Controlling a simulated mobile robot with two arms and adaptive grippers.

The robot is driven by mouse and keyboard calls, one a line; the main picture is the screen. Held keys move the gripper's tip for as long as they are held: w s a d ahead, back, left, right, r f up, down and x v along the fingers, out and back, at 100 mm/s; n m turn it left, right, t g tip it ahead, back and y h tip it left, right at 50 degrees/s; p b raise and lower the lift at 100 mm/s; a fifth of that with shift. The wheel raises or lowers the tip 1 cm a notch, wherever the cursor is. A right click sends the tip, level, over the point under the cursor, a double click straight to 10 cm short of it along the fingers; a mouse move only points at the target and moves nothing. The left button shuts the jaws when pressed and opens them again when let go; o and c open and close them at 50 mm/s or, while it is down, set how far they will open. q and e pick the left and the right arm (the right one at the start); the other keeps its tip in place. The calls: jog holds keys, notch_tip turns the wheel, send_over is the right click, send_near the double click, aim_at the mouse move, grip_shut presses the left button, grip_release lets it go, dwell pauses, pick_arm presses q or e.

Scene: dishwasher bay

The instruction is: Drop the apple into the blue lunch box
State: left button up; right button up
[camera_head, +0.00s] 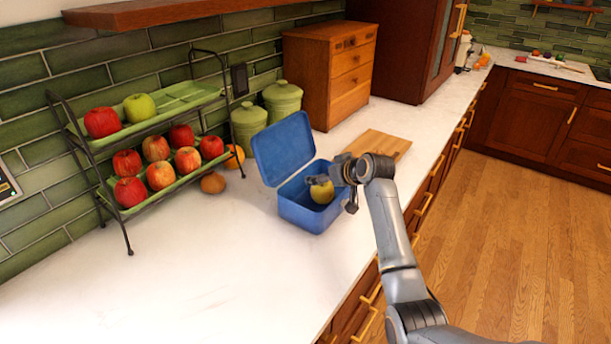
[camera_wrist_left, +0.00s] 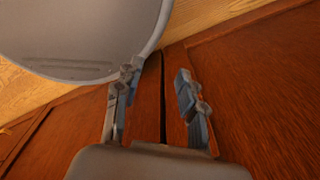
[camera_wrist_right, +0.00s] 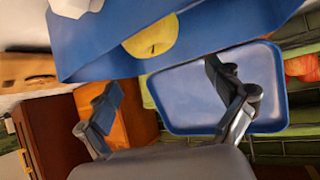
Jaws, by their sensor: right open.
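The blue lunch box (camera_head: 312,216) stands on the white counter with its lid (camera_head: 283,149) raised. A yellow-green apple (camera_head: 322,194) is inside the box, partly hidden by its wall and my gripper. My right gripper (camera_head: 335,192) is over the box's right side, its fingers spread. In the right wrist view, the right gripper (camera_wrist_right: 165,85) is open and empty, with the apple (camera_wrist_right: 152,37) beyond the fingertips in the blue box (camera_wrist_right: 95,52). My left gripper (camera_wrist_left: 158,80) is open and empty in the left wrist view, in front of brown cabinet fronts.
A two-tier rack (camera_head: 149,121) with several apples stands at the left. An orange (camera_head: 235,156) and a brown round item (camera_head: 213,183) lie beside it. Green canisters (camera_head: 282,101), a wooden drawer box (camera_head: 329,73) and a cutting board (camera_head: 376,146) are behind. The front counter is clear.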

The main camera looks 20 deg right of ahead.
jog(key=shift+s+d+r, duration=0.1)
jog(key=shift+s+r, duration=0.15)
jog(key=shift+s, duration=0.05)
pick_arm(q)
jog(key=shift+w+d, duration=0.1)
jog(key=shift+w, duration=0.2)
pick_arm(e)
jog(key=a+v, duration=0.1)
jog(key=v, duration=1)
jog(key=shift+d, duration=0.45)
jog(key=shift+r, duration=0.15)
jog(key=shift+s, duration=0.15)
